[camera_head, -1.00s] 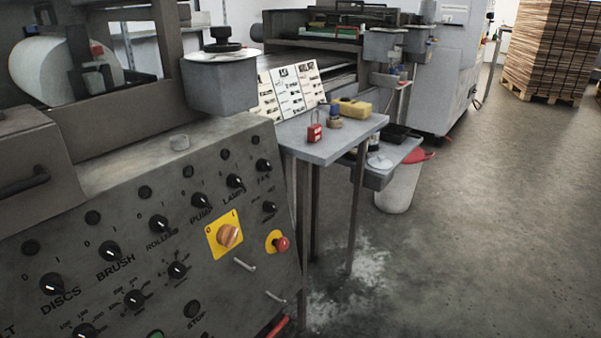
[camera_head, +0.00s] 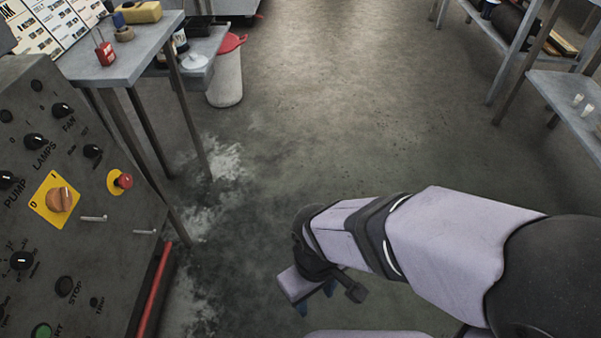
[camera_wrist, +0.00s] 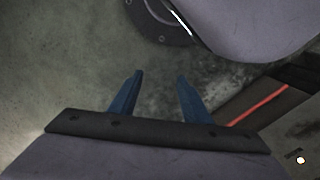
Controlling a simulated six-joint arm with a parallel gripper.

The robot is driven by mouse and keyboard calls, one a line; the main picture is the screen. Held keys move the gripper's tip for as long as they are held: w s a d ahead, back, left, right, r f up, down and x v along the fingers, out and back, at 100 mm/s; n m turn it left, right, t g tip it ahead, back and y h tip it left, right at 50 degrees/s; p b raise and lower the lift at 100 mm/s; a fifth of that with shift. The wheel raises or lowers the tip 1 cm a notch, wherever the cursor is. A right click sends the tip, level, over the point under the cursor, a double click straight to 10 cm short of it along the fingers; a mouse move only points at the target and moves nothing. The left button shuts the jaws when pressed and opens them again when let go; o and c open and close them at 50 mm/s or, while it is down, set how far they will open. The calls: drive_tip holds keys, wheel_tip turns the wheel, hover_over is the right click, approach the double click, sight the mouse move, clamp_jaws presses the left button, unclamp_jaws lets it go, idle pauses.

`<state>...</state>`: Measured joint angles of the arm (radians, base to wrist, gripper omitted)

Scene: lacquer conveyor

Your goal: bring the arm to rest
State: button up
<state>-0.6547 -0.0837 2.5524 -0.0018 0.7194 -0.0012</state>
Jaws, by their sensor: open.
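My gripper (camera_head: 316,299) is at the lower middle of the head view, over bare floor, at the end of my folded arm. Only small parts of its blue fingers show there. In the wrist view my gripper (camera_wrist: 158,82) shows two blue fingers set apart with nothing between them. Below them is the concrete floor (camera_wrist: 60,60), and part of my own arm crosses the top right.
The control panel (camera_head: 85,235) with knobs and a red button stands at left. A grey table (camera_head: 125,60) holds a red padlock (camera_head: 105,53) and a yellow object (camera_head: 138,12). A white bin (camera_head: 226,80) stands behind. Shelving (camera_head: 565,95) is at right. The middle floor is open.

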drive_tip(key=w+d+r+m+p, duration=0.1)
drive_tip(key=w+d+r+m, duration=0.2)
drive_tip(key=d, duration=0.4)
drive_tip(key=w+d+m+p, duration=0.1)
drive_tip(key=w+d+m, duration=0.1)
drive_tip(key=d+m, duration=0.35)
wheel_tip(320, 180, up, 38)
drive_tip(key=p, duration=3.7)
drive_tip(key=shift+d+n+p, duration=0.25)
drive_tip(key=shift+n+p, duration=0.15)
drive_tip(key=shift+n, duration=0.05)
drive_tip(key=shift+c, duration=0.2)
